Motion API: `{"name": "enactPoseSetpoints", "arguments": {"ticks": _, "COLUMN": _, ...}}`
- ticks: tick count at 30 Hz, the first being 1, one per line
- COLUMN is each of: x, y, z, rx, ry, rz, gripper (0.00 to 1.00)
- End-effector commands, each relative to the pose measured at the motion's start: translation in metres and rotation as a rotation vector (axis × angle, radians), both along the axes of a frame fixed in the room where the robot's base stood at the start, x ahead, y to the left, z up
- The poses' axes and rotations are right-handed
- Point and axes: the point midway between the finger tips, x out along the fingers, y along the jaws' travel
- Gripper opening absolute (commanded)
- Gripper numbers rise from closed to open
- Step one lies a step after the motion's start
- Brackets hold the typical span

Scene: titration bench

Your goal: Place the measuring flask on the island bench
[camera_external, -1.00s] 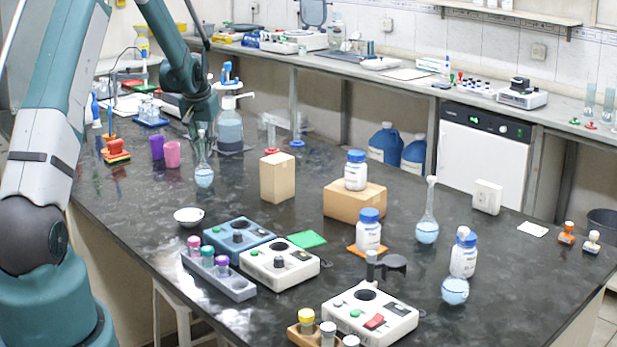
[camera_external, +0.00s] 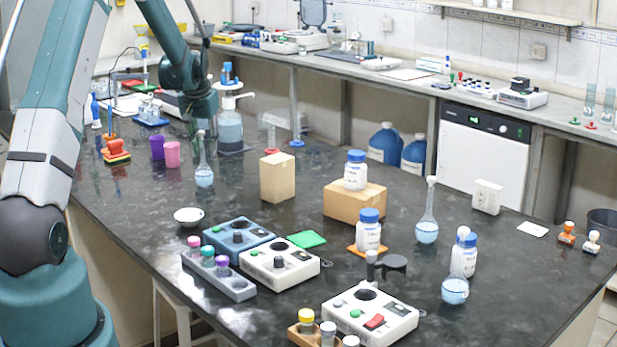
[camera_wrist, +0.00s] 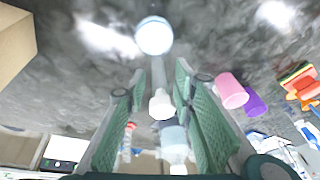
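A measuring flask (camera_external: 204,176) with a round bulb of pale blue liquid stands upright on the dark island bench (camera_external: 130,218), towards the left. My gripper (camera_external: 199,128) is at the top of its long neck. In the wrist view, my gripper (camera_wrist: 160,72) is open, with a green-padded finger on each side of the flask's neck. Gaps seem to show between neck and pads. Two similar flasks stand on the right of the bench, one upright (camera_external: 427,232) and one nearer the front (camera_external: 455,290).
A pink cup (camera_external: 172,155) and a purple cup (camera_external: 157,147) stand left of the flask. A dispenser bottle (camera_external: 229,128) stands behind it, and a cardboard box (camera_external: 277,178) to its right. A white bowl (camera_external: 188,216) is in front. Bare bench lies between.

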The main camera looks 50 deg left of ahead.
Motion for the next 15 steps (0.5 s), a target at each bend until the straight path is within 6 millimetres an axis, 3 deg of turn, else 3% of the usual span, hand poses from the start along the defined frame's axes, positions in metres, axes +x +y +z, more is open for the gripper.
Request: {"name": "enactPoseSetpoints", "arguments": {"ticks": 15, "x": -0.015, "y": -0.016, "z": 0.059, "rx": 0.000, "ry": 0.000, "rz": 0.000, "gripper": 0.26}}
